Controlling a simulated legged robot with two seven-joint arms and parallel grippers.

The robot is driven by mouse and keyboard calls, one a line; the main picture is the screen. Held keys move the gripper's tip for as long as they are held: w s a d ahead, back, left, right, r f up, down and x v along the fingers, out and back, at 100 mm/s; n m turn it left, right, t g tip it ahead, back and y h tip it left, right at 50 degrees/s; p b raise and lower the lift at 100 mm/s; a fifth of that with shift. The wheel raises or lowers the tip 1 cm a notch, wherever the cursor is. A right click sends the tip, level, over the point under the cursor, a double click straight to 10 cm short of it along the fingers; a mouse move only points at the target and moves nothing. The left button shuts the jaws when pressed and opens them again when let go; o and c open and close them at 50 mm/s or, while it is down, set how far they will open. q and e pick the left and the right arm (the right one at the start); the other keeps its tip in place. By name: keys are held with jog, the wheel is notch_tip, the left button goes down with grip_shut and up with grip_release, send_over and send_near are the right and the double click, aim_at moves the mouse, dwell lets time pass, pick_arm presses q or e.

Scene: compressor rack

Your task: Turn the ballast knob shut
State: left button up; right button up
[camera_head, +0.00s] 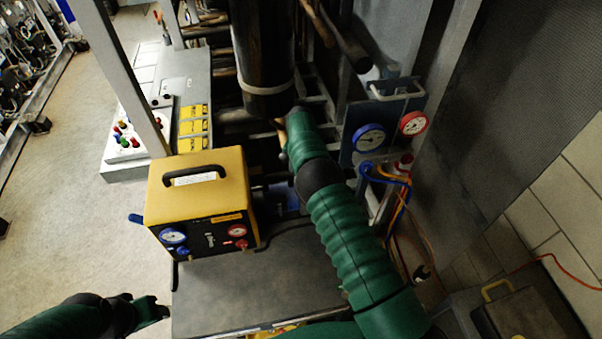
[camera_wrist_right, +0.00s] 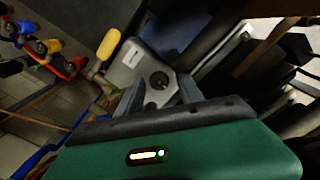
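A small dark round knob (camera_wrist_right: 159,80), which looks like the ballast knob, sits on a grey housing (camera_wrist_right: 125,68) in the right wrist view. My right gripper (camera_wrist_right: 161,88) is open, with its two grey fingers apart on either side of the knob. I cannot tell whether they touch it. In the head view my green right arm reaches into the rack and hides the knob; the gripper's fingers do not show there. My left gripper (camera_head: 152,310) is low at the left in the head view, away from the rack, and its finger opening is unclear.
A yellow machine (camera_head: 200,200) with gauges stands left of my right arm on a grey surface (camera_head: 250,290). A dark vertical cylinder (camera_head: 263,50) stands above. A gauge panel (camera_head: 385,130) with hoses is close on the right. A yellow handle (camera_wrist_right: 108,45) shows near the housing.

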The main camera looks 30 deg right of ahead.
grip_shut()
jog(key=shift+f+m+b, duration=0.15)
jog(key=shift+m+b, duration=1.05)
jog(key=shift+b, duration=0.05)
jog(key=shift+m+b, duration=0.55)
jog(key=shift+m, duration=0.25)
jog(key=shift+m+b, duration=0.4)
jog(key=shift+m, duration=0.5)
jog(key=m+b, duration=0.1)
jog(key=m, duration=1)
jog(key=shift+w+r, duration=0.1)
jog(key=shift+r, duration=0.1)
jog(key=shift+m, duration=0.3)
